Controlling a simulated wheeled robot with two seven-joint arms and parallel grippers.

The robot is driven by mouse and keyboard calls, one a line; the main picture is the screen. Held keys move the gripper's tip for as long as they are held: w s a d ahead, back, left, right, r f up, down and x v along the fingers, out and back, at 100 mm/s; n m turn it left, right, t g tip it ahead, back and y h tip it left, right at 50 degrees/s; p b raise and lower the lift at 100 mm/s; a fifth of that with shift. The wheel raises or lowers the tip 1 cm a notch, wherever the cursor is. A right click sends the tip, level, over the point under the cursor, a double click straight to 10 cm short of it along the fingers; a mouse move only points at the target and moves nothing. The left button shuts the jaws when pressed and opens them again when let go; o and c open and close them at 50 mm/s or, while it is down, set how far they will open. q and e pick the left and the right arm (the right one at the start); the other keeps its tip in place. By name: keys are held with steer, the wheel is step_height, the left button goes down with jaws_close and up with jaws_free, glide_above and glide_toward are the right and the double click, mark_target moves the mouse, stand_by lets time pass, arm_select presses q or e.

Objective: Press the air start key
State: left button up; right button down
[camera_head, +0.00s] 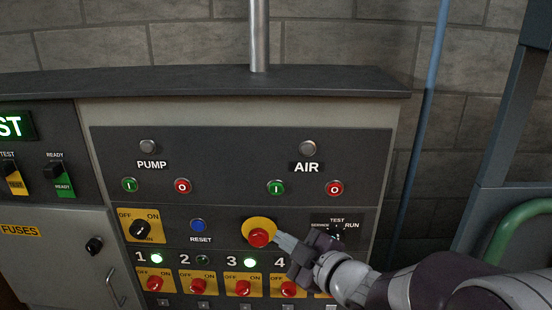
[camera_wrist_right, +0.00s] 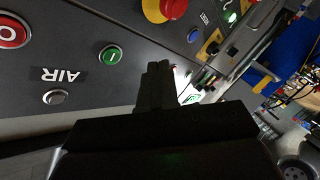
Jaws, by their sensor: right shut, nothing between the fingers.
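The air start key is the green button marked "I" (camera_head: 276,187) under the AIR label (camera_head: 306,167) on the control panel. It also shows in the right wrist view (camera_wrist_right: 111,55), beside the fingers. My right gripper (camera_head: 281,240) is shut and empty, with its fingertips below the green key and close to the red emergency button (camera_head: 258,238) on its yellow base. I cannot tell whether the fingertips touch the panel. In the right wrist view the shut fingers (camera_wrist_right: 158,85) point at the panel. My left gripper is not in view.
A red "O" button (camera_head: 334,188) sits right of the green key. PUMP has its own green (camera_head: 129,184) and red (camera_head: 182,186) buttons. A blue reset button (camera_head: 198,225) and several red knobs lie lower. A blue pipe (camera_head: 421,120) runs right of the panel.

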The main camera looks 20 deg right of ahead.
mark_target(276, 189)
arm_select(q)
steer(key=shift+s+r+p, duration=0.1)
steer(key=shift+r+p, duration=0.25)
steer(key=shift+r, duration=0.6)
arm_select(e)
steer(key=r, duration=0.1)
steer(key=a+r+n+y, duration=0.1)
steer(key=r, duration=0.1)
steer(key=s+r+n+y, duration=0.1)
steer(key=shift+s+a+r, duration=0.1)
steer(key=shift+a+r, duration=0.05)
steer(key=shift+a, duration=0.2)
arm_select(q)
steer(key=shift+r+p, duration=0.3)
arm_select(e)
steer(key=shift+w+d, duration=0.4)
steer(key=shift+w, duration=1)
steer(key=shift+w+d, duration=0.45)
steer(key=shift+w, duration=1)
steer(key=shift+w+d, duration=0.4)
steer(key=shift+w, duration=1)
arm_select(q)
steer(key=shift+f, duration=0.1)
arm_select(e)
steer(key=shift+w+d, duration=0.1)
steer(key=shift+w, duration=0.35)
